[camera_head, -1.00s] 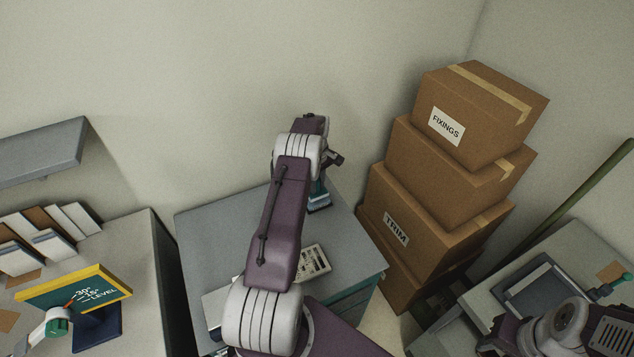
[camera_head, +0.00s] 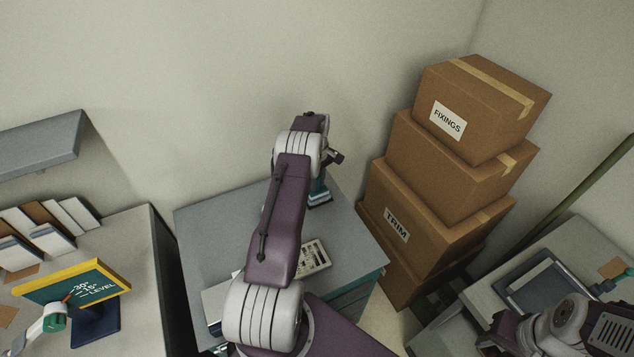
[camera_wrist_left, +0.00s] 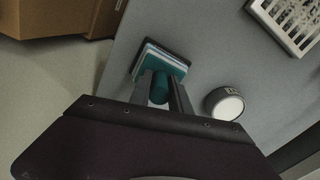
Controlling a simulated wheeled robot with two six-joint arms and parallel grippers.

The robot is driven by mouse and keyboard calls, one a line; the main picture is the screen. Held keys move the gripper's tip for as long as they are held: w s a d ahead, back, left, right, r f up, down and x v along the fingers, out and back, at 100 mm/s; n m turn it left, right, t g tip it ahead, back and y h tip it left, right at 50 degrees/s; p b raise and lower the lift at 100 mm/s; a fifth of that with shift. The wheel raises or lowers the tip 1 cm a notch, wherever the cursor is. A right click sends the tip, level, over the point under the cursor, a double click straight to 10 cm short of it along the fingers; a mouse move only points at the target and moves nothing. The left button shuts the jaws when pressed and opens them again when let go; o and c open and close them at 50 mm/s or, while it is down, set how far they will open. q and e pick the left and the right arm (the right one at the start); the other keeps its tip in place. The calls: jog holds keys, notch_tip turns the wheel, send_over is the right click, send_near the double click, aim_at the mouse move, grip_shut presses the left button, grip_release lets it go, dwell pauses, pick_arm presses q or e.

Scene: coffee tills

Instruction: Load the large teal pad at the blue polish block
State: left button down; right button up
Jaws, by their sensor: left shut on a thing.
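My left gripper (camera_wrist_left: 160,82) is shut on the teal handle (camera_wrist_left: 159,92) of a pad tool in the left wrist view. Below the handle is a square teal pad (camera_wrist_left: 152,62) with pale layers at its edge and a dark layer under it. I cannot tell which pale layer is pad and which is polish block. In the head view the teal tool (camera_head: 320,188) shows beside my left forearm, low over the grey cabinet top, with a blue and dark base under it. My arm hides most of the gripper there. The right gripper does not show.
A round white-topped tin (camera_wrist_left: 228,104) and a slotted white panel (camera_wrist_left: 292,20) lie on the cabinet top (camera_head: 225,215). Stacked cardboard boxes (camera_head: 470,115) stand close on the right. A level sign (camera_head: 75,285) is on the left bench. Another bench is at lower right.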

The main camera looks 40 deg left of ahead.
pick_arm(q)
jog(key=shift+f+b, duration=0.35)
jog(key=shift+f, duration=0.1)
dwell(1.2)
jog(key=shift+r, duration=0.1)
notch_tip(320, 180, up, 7)
jog(key=p, duration=0.5)
dwell(0.7)
